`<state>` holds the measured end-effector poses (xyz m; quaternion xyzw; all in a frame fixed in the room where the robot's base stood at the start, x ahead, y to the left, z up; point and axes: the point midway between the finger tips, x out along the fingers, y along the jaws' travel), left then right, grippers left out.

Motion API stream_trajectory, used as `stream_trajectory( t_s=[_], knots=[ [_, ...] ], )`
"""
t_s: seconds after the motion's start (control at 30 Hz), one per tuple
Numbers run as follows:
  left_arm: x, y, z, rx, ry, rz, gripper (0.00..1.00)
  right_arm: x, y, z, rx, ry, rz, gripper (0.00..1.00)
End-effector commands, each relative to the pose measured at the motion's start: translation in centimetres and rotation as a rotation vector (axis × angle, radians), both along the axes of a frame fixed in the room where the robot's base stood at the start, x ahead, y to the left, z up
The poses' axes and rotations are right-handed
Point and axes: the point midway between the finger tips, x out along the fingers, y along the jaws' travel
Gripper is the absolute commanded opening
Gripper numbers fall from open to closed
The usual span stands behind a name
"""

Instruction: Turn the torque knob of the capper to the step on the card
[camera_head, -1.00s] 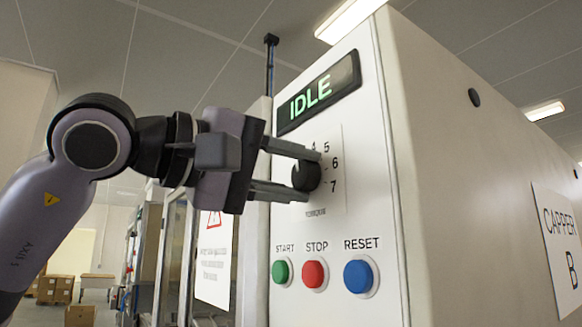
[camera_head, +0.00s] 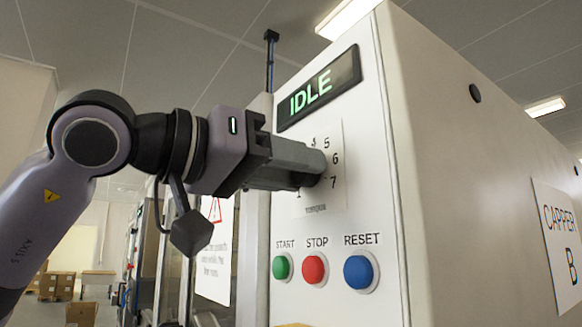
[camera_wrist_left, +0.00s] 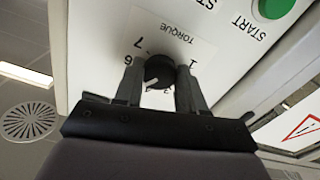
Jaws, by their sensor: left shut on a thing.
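The capper (camera_head: 375,215) is a large white cabinet with a torque dial plate (camera_head: 335,190) on its front. The numbers 5, 6 and 7 show at the dial's right side; the rest is mostly covered by my gripper. My left gripper (camera_head: 318,168) is shut on the black torque knob (camera_wrist_left: 158,70), which sits between the fingers in the left wrist view. A short white mark shows at the knob's edge there, but I cannot tell which number it points to. The display (camera_head: 318,90) reads IDLE. I see no step card. My right gripper is out of view.
Below the dial are a green START button (camera_head: 282,267), a red STOP button (camera_head: 314,270) and a blue RESET button (camera_head: 360,273). A CAPPER B sign (camera_head: 560,245) hangs on the side wall. Cardboard boxes (camera_head: 55,286) stand far back at left.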

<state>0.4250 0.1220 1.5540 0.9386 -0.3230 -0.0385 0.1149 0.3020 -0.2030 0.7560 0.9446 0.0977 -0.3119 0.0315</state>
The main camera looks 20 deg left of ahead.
Motion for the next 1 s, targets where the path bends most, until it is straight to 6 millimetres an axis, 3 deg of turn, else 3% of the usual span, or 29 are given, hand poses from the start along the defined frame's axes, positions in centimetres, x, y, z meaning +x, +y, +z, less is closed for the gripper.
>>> stream_trajectory(
  t_s=[0.73,0.77,0.83,1.0],
  knots=[
    [0.07,-0.11,-0.36,0.079,-0.048,-0.001,0.09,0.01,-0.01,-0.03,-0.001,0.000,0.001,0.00],
    [0.07,-0.11,-0.36,0.079,-0.048,-0.001,0.43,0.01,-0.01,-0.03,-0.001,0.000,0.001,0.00],
    [0.07,-0.11,-0.35,0.078,-0.048,-0.001,0.65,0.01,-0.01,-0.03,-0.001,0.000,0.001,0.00],
    [0.05,-0.05,-0.21,0.075,-0.051,0.000,0.65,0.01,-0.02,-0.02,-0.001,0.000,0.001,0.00]
  ],
)
